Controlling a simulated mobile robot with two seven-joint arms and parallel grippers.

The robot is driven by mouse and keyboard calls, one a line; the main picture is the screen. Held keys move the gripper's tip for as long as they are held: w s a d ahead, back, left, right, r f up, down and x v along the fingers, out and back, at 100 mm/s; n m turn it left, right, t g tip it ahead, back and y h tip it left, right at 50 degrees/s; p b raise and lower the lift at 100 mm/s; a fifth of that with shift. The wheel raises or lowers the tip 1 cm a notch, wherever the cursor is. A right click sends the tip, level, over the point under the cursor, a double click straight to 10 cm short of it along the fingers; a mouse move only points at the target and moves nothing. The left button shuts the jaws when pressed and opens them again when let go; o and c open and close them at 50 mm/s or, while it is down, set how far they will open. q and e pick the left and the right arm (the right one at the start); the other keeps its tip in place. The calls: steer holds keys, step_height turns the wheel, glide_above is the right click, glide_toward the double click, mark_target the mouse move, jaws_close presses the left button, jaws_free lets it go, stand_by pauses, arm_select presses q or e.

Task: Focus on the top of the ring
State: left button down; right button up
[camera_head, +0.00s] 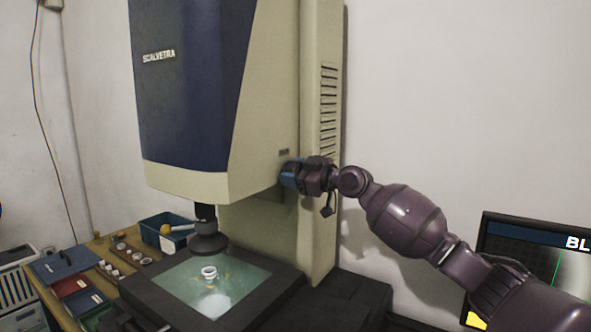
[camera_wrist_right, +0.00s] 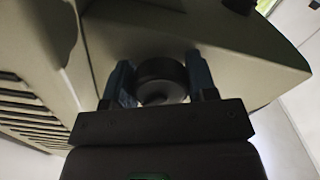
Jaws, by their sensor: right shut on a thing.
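A small white ring (camera_head: 209,272) sits on the lit glass stage (camera_head: 180,284) of the measuring machine, below the dark lens (camera_head: 208,243). The lens hangs above and slightly behind the ring, apart from it. My right gripper (camera_head: 287,175) is at the lower right side of the machine's head (camera_head: 225,100). In the right wrist view its two blue fingers (camera_wrist_right: 162,82) are shut on a dark round knob (camera_wrist_right: 160,70) on the machine's side. In the head view the knob is hidden behind the gripper. My left gripper is not in view.
A monitor (camera_head: 535,260) at the right reads "BL" and shows a blurred grey picture with a green line. A wooden bench (camera_head: 95,243) at the left holds a blue bin (camera_head: 165,230), coloured trays and several small rings. The machine's column (camera_head: 322,130) stands beside my right arm.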

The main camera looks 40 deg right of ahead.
steer(key=m, duration=0.1)
steer(key=m+p, duration=0.1)
steer(key=m, duration=0.1)
steer(key=shift+a+r, duration=0.1)
steer(key=shift+r, duration=0.1)
steer(key=shift+m+p, duration=0.65)
steer(key=shift+m, duration=0.15)
steer(key=m+p, duration=0.3)
steer(key=m, duration=0.2)
steer(key=shift+s+a, duration=0.1)
steer(key=shift+m+p, duration=0.85)
steer(key=shift+m, duration=0.35)
arm_select(q)
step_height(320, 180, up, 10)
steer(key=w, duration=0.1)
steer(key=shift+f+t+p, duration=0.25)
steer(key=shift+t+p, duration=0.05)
steer(key=shift+p, duration=0.1)
arm_select(e)
steer(key=shift+m, duration=0.6)
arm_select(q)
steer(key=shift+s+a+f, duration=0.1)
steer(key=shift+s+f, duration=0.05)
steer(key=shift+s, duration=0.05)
